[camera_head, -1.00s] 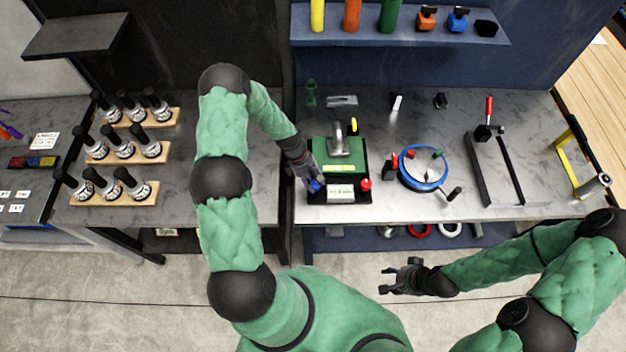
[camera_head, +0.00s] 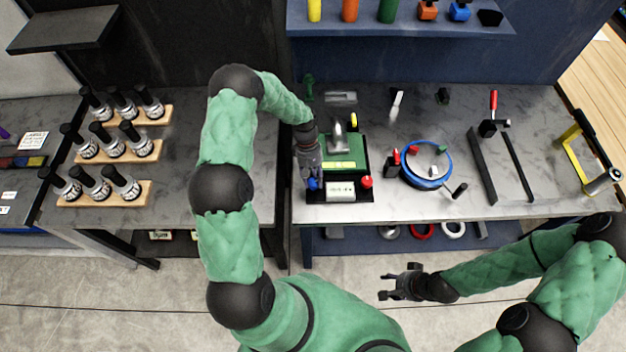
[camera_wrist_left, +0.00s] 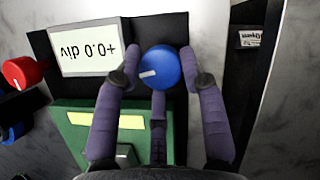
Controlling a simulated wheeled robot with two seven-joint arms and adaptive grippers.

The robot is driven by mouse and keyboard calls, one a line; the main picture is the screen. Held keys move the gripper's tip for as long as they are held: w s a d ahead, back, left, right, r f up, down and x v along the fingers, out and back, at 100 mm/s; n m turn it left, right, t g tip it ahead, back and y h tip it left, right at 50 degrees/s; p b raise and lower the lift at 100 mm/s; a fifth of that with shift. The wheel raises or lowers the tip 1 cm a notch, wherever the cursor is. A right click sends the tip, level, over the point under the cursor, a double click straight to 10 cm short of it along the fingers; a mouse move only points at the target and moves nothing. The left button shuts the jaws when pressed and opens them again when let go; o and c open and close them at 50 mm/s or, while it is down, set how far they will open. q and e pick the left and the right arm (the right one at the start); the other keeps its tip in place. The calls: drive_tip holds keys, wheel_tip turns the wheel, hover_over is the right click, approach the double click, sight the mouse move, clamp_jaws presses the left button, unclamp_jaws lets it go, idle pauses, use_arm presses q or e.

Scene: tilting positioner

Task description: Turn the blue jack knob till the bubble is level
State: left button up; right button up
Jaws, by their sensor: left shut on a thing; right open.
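The blue jack knob (camera_wrist_left: 161,67) with a white pointer mark sits at the front left corner of the green-plated positioner (camera_head: 350,147). My left gripper (camera_wrist_left: 160,75) is shut on the knob, with purple fingers on either side of it; in the head view the gripper (camera_head: 312,178) mostly covers the knob. The display (camera_wrist_left: 84,48) beside the knob appears upside down in the wrist view and reads about +0.0 div. A pale yellow strip (camera_wrist_left: 105,120) lies on the green plate; I cannot make out a bubble. My right gripper (camera_head: 400,282) is open and empty in front of the bench.
A red knob (camera_head: 366,182) is at the positioner's front right corner. To its right stand a blue-rimmed round fixture (camera_head: 426,183) and a dark rail frame (camera_head: 484,165). Several black-handled tools on wooden blocks (camera_head: 105,194) stand on the left bench.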

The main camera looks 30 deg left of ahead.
use_arm(q)
drive_tip(key=shift+s+d, duration=0.15)
drive_tip(key=shift+s, duration=0.1)
idle(0.3)
drive_tip(key=o, duration=1.1)
drive_tip(key=shift+w+a+r, duration=0.2)
drive_tip(key=shift+w+r, duration=0.05)
drive_tip(key=shift+r, duration=0.15)
drive_tip(key=v, duration=1.1)
drive_tip(key=shift+d+r, duration=0.15)
drive_tip(key=shift+d, duration=0.05)
drive_tip(key=shift+s, duration=0.1)
